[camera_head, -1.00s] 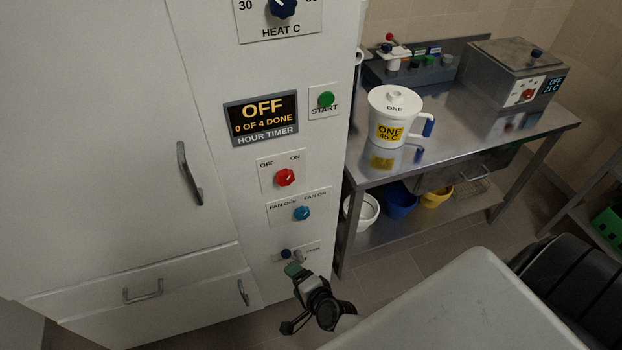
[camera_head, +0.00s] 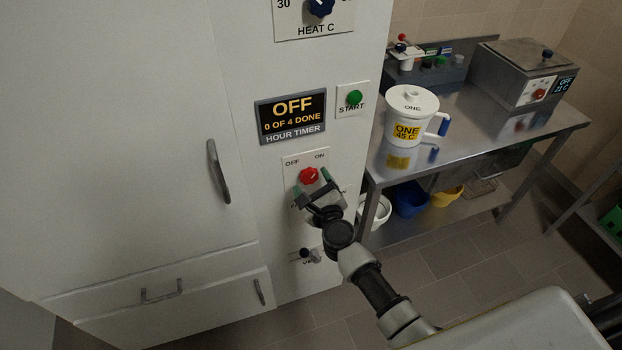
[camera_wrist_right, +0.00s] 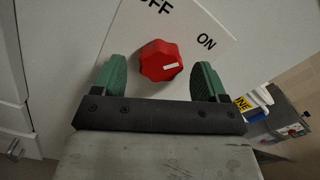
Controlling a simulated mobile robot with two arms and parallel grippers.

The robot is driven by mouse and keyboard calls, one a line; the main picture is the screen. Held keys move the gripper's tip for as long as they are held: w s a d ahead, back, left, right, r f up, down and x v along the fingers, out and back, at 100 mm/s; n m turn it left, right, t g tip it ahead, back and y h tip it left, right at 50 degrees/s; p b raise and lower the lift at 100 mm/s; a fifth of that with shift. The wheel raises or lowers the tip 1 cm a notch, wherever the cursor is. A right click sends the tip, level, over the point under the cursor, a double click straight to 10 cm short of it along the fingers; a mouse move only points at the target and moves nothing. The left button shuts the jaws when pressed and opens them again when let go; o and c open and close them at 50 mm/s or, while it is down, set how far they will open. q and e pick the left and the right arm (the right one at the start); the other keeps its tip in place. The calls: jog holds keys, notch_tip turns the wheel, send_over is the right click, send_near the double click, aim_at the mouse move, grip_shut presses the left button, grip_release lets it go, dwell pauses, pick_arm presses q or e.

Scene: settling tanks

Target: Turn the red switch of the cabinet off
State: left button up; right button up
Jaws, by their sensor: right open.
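The red switch (camera_head: 308,175) is a round knob on a white plate marked OFF at left and ON at right, on the front of the white cabinet (camera_head: 140,120). Above it the hour timer display (camera_head: 291,116) reads OFF, 0 OF 4 DONE. My right gripper (camera_head: 312,184) is open at the knob, with a green fingertip on either side. In the right wrist view the red knob (camera_wrist_right: 160,60) sits between the open green fingers (camera_wrist_right: 158,80), with gaps on both sides. A white mark on the knob points toward ON. My left gripper is not in view.
A green START button (camera_head: 354,97) is above right of the switch. My arm hides most of the blue fan knob's plate below. A steel table (camera_head: 460,130) with a white jug (camera_head: 411,112) stands to the right. A cabinet handle (camera_head: 218,170) juts out at left.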

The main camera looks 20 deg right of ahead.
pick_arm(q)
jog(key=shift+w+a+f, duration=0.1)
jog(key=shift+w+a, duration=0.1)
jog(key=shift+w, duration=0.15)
pick_arm(e)
jog(key=shift+w, duration=0.9)
jog(key=shift+c, duration=0.3)
jog(key=c, duration=0.9)
jog(key=shift+o, duration=0.2)
